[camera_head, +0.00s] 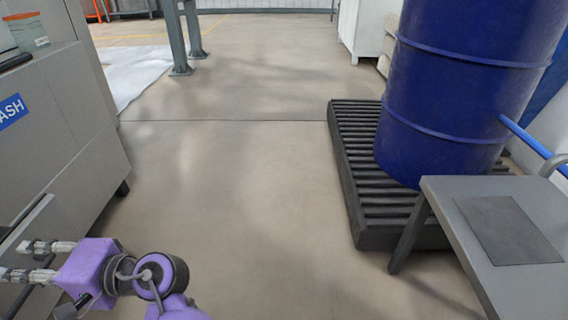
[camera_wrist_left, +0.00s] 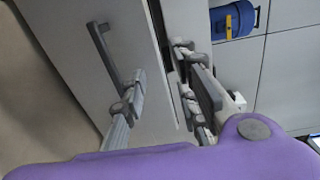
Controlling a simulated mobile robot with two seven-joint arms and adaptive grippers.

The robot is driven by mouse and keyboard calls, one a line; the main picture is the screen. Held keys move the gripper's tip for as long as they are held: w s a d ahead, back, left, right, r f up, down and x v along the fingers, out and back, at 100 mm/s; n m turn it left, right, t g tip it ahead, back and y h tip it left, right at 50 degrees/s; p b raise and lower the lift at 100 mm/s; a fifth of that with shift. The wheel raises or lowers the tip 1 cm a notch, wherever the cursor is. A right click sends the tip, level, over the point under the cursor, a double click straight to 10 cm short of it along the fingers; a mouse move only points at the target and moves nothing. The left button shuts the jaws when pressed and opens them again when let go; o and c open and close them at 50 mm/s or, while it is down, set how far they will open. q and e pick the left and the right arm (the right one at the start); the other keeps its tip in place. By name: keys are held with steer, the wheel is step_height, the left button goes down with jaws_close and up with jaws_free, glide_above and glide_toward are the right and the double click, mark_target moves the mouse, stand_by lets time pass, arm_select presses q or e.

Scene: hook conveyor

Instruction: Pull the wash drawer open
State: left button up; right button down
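My right gripper is out of view.
A blue drum (camera_head: 440,95) stands on a black slatted pallet (camera_head: 350,165) at the right. A grey table (camera_head: 505,240) is in front of it. The floor between cabinet and pallet is clear. A blue-and-yellow container (camera_wrist_left: 233,20) shows in the left wrist view.

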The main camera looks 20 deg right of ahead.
arm_select(q)
steer(key=shift+v, duration=0.9)
steer(key=shift+a+f, duration=0.1)
steer(key=shift+f, duration=0.05)
steer(key=shift+p, duration=0.35)
